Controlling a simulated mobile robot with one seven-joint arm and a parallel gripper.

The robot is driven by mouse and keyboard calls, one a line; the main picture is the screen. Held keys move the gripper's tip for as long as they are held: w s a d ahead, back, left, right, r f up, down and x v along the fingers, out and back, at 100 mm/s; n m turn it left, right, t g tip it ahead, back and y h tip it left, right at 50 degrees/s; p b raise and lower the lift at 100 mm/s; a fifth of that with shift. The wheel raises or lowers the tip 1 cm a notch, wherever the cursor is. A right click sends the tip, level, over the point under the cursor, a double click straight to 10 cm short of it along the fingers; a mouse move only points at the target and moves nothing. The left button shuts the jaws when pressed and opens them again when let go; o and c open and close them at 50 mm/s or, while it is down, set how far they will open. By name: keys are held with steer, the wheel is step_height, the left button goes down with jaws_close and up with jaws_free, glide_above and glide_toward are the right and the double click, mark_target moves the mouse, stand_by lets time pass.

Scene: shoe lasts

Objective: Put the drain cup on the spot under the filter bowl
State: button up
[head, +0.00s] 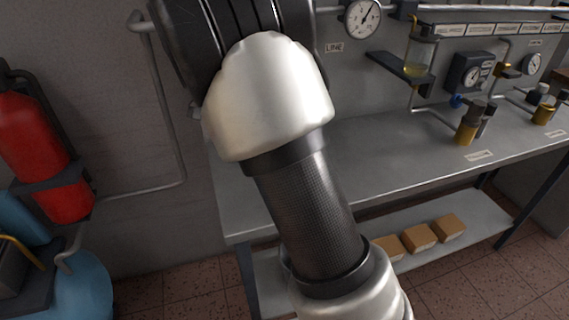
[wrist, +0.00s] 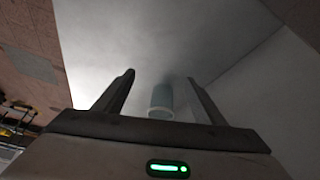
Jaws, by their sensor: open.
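In the wrist view, my gripper (wrist: 160,98) is open, with one finger on each side of a pale blue-grey cylinder (wrist: 161,102), likely the drain cup. In the head view the gripper and this cup are hidden, with my arm filling the middle.
Gauges (head: 362,18) and pipes line the wall. Brass-coloured fittings (head: 467,132) stand on the bench at right. Cardboard boxes (head: 419,237) lie on the lower shelf. A red extinguisher (head: 35,150) is at left.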

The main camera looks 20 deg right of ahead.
steer(key=s+d+r+n+t+y, duration=0.15)
steer(key=s+r+n+y, duration=0.4)
steer(key=s, duration=0.85)
steer(key=s+a+r+n+t, duration=0.2)
steer(key=s+n, duration=0.7)
steer(key=s, duration=0.5)
steer(key=shift+s+a+r+t, duration=0.15)
steer(key=shift+s+r+t, duration=0.1)
steer(key=shift+r+t, duration=0.3)
